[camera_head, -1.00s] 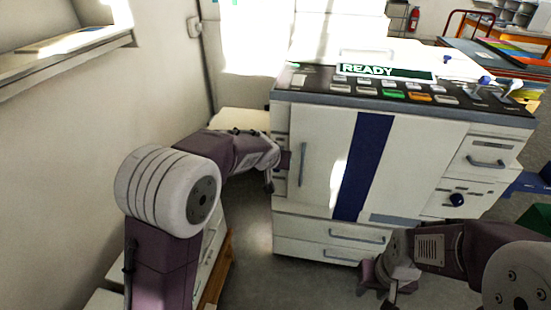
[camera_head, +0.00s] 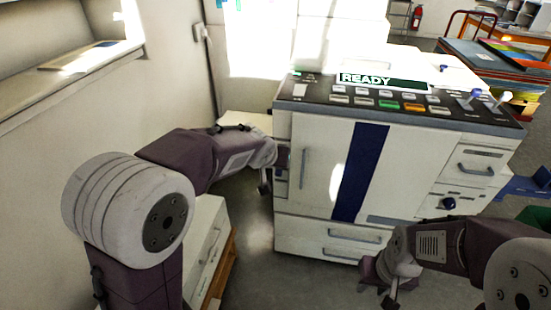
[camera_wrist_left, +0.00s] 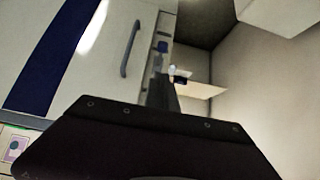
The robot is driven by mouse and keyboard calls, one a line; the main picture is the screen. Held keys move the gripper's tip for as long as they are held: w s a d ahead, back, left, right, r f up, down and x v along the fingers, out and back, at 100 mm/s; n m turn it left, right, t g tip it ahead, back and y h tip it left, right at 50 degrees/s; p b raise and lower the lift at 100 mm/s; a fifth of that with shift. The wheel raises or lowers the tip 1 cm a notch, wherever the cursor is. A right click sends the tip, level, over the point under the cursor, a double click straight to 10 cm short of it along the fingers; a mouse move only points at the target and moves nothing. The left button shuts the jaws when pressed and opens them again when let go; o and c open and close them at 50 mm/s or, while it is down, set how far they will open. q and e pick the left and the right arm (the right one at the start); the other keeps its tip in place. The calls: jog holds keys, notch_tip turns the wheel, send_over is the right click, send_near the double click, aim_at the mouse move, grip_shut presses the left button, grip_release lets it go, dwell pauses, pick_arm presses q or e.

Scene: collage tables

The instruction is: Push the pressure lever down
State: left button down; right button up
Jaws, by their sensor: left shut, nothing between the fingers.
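A white printing machine (camera_head: 425,165) with a dark blue stripe stands ahead. Two short levers with knobs, one blue (camera_head: 476,94) and one white (camera_head: 505,96), stand at the right end of its top panel. I cannot tell which part is the pressure lever. My left gripper (camera_head: 283,156) is at the machine's left front edge, shut and empty. In the left wrist view its dark fingers (camera_wrist_left: 162,92) point along the machine's side, close to a small blue knob (camera_wrist_left: 162,46); contact is unclear. My right gripper (camera_head: 385,288) hangs low before the lower drawers, its jaw opening unclear.
The top panel shows a green READY sign (camera_head: 383,81) and several coloured buttons. A white wall and a low white cabinet (camera_head: 205,240) bound the left side. Grey floor is free before the machine.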

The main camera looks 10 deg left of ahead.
pick_arm(q)
jog(key=v, duration=0.3)
jog(key=shift+s, duration=0.2)
